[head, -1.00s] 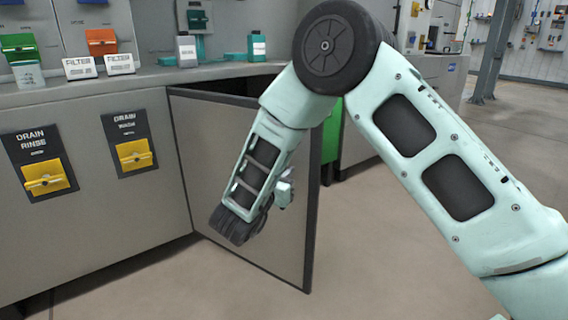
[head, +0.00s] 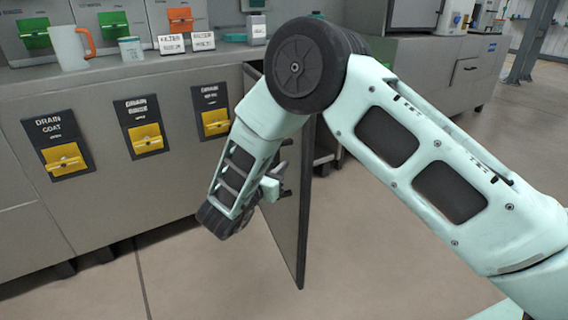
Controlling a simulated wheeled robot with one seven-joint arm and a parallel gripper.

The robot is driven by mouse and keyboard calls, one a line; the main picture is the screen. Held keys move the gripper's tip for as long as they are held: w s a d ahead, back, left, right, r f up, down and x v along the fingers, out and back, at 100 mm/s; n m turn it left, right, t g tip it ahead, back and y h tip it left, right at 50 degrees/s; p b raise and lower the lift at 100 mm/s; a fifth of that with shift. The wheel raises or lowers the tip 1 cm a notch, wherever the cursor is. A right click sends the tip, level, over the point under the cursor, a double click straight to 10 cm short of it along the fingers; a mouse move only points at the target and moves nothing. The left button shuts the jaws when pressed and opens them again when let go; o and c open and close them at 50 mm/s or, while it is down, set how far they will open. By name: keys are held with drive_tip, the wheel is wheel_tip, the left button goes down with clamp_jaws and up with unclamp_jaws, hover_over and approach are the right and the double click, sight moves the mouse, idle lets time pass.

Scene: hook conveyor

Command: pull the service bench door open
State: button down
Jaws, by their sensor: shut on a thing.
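The service bench door (head: 291,236) is a grey panel with a dark edge. It stands swung out from the bench front, seen nearly edge-on in the head view. My gripper (head: 276,186) is at the door's face, at about mid-height, beside a dark handle part (head: 286,180). It is shut on what looks like the door handle, but my wrist and forearm hide most of the grip. The opening behind the door is mostly hidden by my arm.
The service bench (head: 110,90) carries yellow drain levers (head: 148,139) on its front. A white mug (head: 70,48), a teal jar (head: 131,48) and filter cards (head: 171,44) stand on top. The floor (head: 200,285) before the bench is clear.

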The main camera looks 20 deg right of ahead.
drive_tip(key=shift+w+a+r, duration=0.1)
drive_tip(key=shift+w+a, duration=0.1)
drive_tip(key=c, duration=1.4)
unclamp_jaws()
drive_tip(key=shift+w, duration=0.1)
drive_tip(key=shift+c, duration=0.2)
drive_tip(key=p+v, duration=0.4)
drive_tip(key=v, duration=1.3)
drive_tip(key=shift+s, duration=0.3)
drive_tip(key=shift+w, duration=0.1)
